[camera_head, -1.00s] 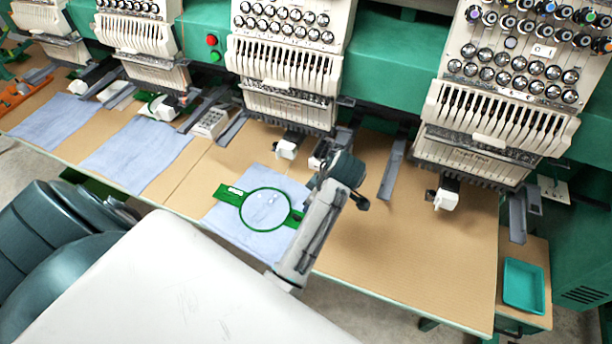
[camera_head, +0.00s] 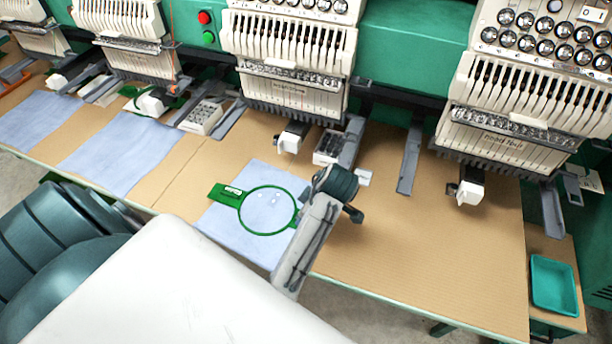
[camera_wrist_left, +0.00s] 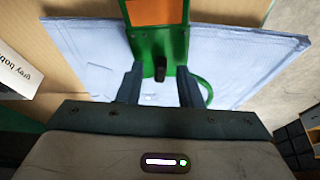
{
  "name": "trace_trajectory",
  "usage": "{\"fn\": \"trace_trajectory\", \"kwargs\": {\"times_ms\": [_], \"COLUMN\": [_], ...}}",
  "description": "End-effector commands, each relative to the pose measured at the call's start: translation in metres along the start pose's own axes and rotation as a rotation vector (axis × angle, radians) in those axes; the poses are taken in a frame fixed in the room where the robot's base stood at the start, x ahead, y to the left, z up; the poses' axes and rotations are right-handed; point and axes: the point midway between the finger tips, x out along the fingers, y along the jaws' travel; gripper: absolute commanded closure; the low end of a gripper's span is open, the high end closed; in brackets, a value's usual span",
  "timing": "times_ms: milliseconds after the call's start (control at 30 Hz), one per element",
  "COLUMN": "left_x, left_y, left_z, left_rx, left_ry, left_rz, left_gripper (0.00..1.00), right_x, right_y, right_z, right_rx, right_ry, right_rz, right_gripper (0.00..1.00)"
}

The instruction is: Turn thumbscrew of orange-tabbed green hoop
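The green hoop (camera_head: 239,208) lies on a light blue cloth (camera_head: 226,232) on the tan table. Its left tab, with a white label, shows in the head view; its right side is hidden by my arm. In the left wrist view the orange tab (camera_wrist_left: 150,12) is at the top on a green bracket, with the small black thumbscrew (camera_wrist_left: 160,70) below it. My left gripper (camera_wrist_left: 159,85) is open, one finger on each side of the thumbscrew, with visible gaps. Its fingers are hidden in the head view. My right gripper is not in view.
Embroidery heads (camera_head: 292,60) line the back, with white parts hanging low over the table. A small open box (camera_head: 328,148) stands behind the hoop. Grey rails stick out from the machine. The table to the right is clear; a teal tray (camera_head: 553,285) stands far right.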

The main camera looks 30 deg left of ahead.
Motion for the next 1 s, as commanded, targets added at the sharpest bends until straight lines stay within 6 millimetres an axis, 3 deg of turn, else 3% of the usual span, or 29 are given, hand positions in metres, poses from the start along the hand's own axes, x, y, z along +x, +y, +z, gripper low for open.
{"fn": "trace_trajectory", "kwargs": {"times_ms": [200, 367, 400, 733, 1000], "left_x": [0.0, 0.0, 0.0, -0.002, -0.004], "left_y": [0.0, 0.0, 0.0, -0.001, -0.003], "left_z": [0.0, 0.0, 0.0, -0.001, -0.003], "left_rx": [0.0, 0.0, 0.0, 0.028, 0.164], "left_ry": [0.0, 0.0, 0.0, 0.0, 0.0], "left_rz": [0.0, 0.0, 0.0, 0.011, 0.065], "left_gripper": [0.67, 0.99, 1.0, 1.0, 1.0], "right_x": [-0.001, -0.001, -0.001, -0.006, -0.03], "right_y": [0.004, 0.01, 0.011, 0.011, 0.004], "right_z": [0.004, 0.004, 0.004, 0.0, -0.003], "right_rx": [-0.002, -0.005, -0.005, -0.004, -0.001], "right_ry": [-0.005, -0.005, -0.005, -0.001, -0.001], "right_rz": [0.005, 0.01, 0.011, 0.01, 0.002], "right_gripper": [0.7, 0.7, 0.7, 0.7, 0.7]}}
